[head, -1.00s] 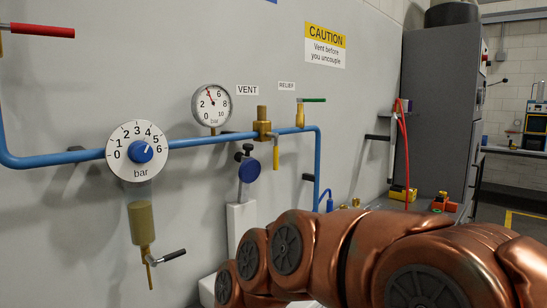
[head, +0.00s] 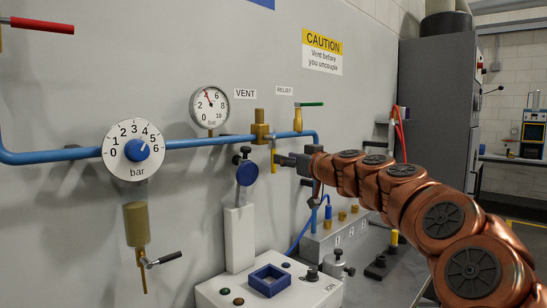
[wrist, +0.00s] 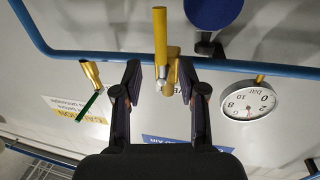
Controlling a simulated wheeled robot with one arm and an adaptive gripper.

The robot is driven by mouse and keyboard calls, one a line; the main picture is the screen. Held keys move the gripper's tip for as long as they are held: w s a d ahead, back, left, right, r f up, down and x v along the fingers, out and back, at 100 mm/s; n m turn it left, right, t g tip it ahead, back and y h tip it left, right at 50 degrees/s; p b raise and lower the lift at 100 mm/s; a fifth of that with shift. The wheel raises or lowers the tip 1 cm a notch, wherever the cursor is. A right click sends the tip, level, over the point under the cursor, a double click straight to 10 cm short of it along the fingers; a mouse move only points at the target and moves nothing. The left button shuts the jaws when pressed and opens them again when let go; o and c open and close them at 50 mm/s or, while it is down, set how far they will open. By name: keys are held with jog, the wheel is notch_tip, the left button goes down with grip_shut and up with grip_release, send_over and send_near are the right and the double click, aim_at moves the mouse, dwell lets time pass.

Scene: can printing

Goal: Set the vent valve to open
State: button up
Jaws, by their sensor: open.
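The vent valve (head: 261,130) is a brass fitting on the blue pipe, beside the VENT label (head: 245,94). Its yellow lever (head: 274,158) hangs straight down, across the pipe's line. In the wrist view, which is turned upside down, the lever (wrist: 160,38) points up the picture. My gripper (head: 283,160) is at the lever, reaching in from the right. In the wrist view the open fingers (wrist: 161,78) stand on either side of the lever's line, with nothing clamped between them. Contact cannot be made out.
The relief valve with a green handle (head: 310,104) is just right of the vent valve. A pressure gauge (head: 209,106) is at its upper left, and a blue knob (head: 247,173) is close below left. A white box with a blue square frame (head: 269,280) stands below.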

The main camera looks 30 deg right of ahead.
jog(key=shift+w+a+p, duration=0.2)
jog(key=shift+w+p, duration=0.65)
jog(key=shift+w, duration=2.5)
jog(key=shift+c, duration=0.3)
grip_shut()
